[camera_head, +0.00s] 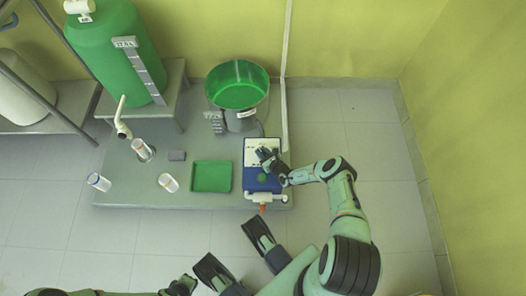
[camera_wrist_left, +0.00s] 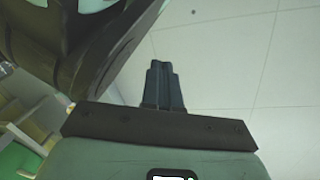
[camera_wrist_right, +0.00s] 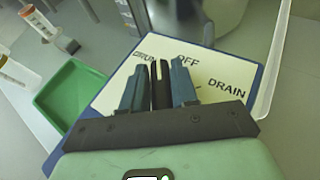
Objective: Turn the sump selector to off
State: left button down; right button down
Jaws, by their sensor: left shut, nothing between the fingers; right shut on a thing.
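The sump selector is a black lever (camera_wrist_right: 159,88) on a cream label plate (camera_wrist_right: 120,82) with a blue border. The plate reads DRUM, OFF and DRAIN, with DRUM partly hidden behind a finger. My right gripper (camera_wrist_right: 160,78) is shut on the lever. The lever's white-marked end points up the picture, between DRUM and OFF and closer to DRUM. In the head view the plate (camera_head: 252,147) is at the right of the platform, with my right gripper (camera_head: 268,158) over it. My left gripper (camera_wrist_left: 164,84) is shut and empty, above the floor.
A green tray (camera_head: 211,176) lies left of the selector. A green-filled vessel (camera_head: 238,86) stands behind it. A large green tank (camera_head: 112,50) stands at the back left. Several small glass containers, one a vial (camera_head: 168,183), stand left of the tray. Floor right of the platform is clear.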

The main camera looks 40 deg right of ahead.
jog(key=m+h+p, duration=0.2)
jog(key=h, duration=0.1)
jog(key=shift+a+m+g, duration=0.15)
jog(key=shift+m+g, duration=0.15)
jog(key=shift+m+h+p, duration=0.3)
jog(key=shift+m+h, duration=0.1)
jog(key=shift+m+g+h, duration=0.5)
jog(key=shift+m+h, duration=0.2)
pick_arm(q)
jog(key=w+d+r+t, duration=0.1)
jog(key=w+r+t, duration=0.1)
jog(key=w+r, duration=0.2)
jog(key=shift+w+d+r, duration=0.2)
jog(key=shift+w+r, duration=0.05)
jog(key=shift+r, duration=0.65)
pick_arm(e)
jog(key=shift+f+m+g+h, duration=0.1)
jog(key=shift+m+g+h, duration=0.6)
jog(key=shift+m+h, duration=0.3)
jog(key=c, duration=1)
grip_release()
jog(key=shift+o, duration=0.2)
pick_arm(q)
jog(key=shift+r, duration=0.1)
pick_arm(e)
jog(key=shift+s, duration=0.1)
